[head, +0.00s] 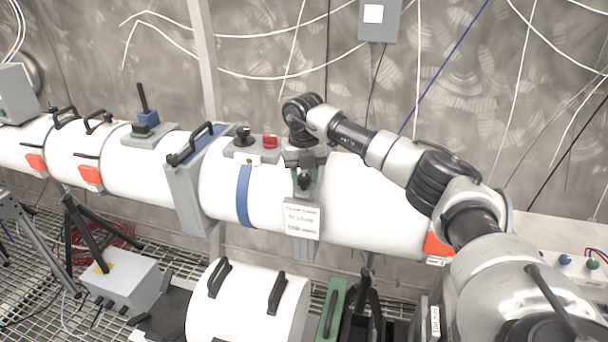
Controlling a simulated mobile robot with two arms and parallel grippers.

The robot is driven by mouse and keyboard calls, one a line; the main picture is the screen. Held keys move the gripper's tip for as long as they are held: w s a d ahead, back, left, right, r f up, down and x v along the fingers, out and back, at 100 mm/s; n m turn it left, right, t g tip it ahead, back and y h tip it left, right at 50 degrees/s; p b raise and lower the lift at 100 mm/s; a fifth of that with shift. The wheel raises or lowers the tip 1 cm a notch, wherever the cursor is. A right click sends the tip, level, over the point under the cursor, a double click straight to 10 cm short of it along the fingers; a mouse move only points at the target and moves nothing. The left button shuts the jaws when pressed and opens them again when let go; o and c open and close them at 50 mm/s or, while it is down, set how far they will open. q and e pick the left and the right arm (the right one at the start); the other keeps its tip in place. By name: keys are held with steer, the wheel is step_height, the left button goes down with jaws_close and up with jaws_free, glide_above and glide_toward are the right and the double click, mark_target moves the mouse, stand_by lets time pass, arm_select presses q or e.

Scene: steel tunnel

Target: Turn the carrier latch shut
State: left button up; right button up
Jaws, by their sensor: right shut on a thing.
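My right arm comes in from the right and reaches across the white tube (375,200). My right gripper (304,170) points down at a grey bracket on the tube and is shut on a dark handle with a round black knob (304,182), which I take to be the carrier latch. The gripper and wrist hide its upper part, so its exact angle cannot be told. A printed white label plate (302,221) hangs just below the knob. My left gripper is not in view.
Left of the gripper are a grey block with a black knob and red part (269,142), a blue band (244,195) and a grey flange (185,185). A white cylinder with two black handles (250,300) is below in front. A grey box (125,280) stands on the grating.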

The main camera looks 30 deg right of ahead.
steer(key=shift+r+m, duration=0.15)
steer(key=shift+m, duration=0.95)
steer(key=o, duration=0.9)
steer(key=shift+o, duration=0.2)
